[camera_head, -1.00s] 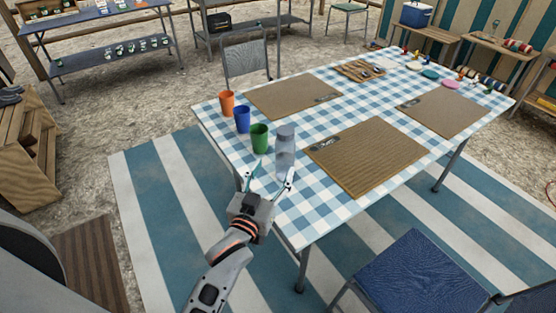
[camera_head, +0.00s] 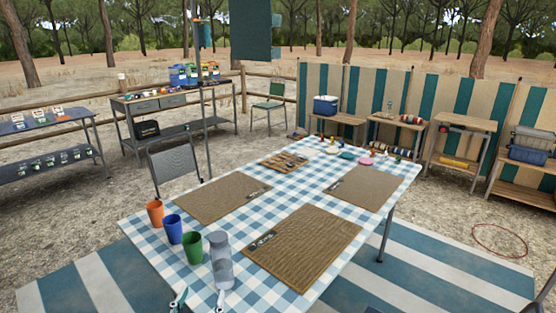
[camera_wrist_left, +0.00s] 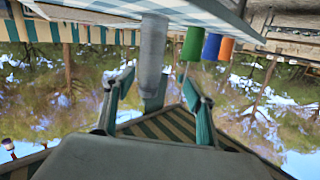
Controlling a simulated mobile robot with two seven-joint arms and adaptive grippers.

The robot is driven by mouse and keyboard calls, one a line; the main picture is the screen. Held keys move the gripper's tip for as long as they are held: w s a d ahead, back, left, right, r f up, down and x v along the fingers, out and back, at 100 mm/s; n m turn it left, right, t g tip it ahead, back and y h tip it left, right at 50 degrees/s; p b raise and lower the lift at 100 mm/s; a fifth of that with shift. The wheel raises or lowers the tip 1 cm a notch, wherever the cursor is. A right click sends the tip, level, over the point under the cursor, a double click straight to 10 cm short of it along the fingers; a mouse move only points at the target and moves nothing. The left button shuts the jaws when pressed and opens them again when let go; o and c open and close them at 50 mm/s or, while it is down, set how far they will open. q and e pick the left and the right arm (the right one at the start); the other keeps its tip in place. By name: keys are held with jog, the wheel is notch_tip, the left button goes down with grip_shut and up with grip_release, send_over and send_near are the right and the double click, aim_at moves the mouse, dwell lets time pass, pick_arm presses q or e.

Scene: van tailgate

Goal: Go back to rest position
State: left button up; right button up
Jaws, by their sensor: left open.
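My left gripper (camera_head: 200,300) is open and empty at the bottom edge of the head view, where only its fingertips show. It is at the near corner of the checked table (camera_head: 150,240), just in front of a grey translucent bottle (camera_head: 221,265). The bottle stands upright on the table. In the left wrist view, which is upside down, the bottle (camera_wrist_left: 152,45) appears between and beyond the spread fingers (camera_wrist_left: 160,100). Orange (camera_head: 155,213), blue (camera_head: 173,229) and green (camera_head: 192,247) cups stand in a row beside it. My right gripper is not in view.
A grey chair (camera_head: 175,168) stands at the far left side. Striped matting (camera_head: 450,265) lies on the ground to the right.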

pick_arm(q)
jog(key=s+a+f+m+g+y, duration=0.25)
jog(key=s+a+f+g, duration=0.35)
jog(key=s, duration=0.5)
jog(key=s+a+f+m+g+y, duration=0.2)
jog(key=s+a+m+g, duration=0.2)
jog(key=s+a, duration=0.6)
jog(key=d+f+n+t+h, duration=0.1)
jog(key=d+f+h, duration=0.2)
jog(key=d+f, duration=0.3)
jog(key=d+f+n+t+h+p, duration=0.1)
jog(key=d+f+h, duration=0.3)
jog(key=d, duration=0.7)
jog(key=shift+w+d+f+n+t, duration=0.15)
jog(key=shift+w+f+n+t, duration=0.25)
jog(key=shift+f+t, duration=0.6)
jog(key=shift+f, duration=0.15)
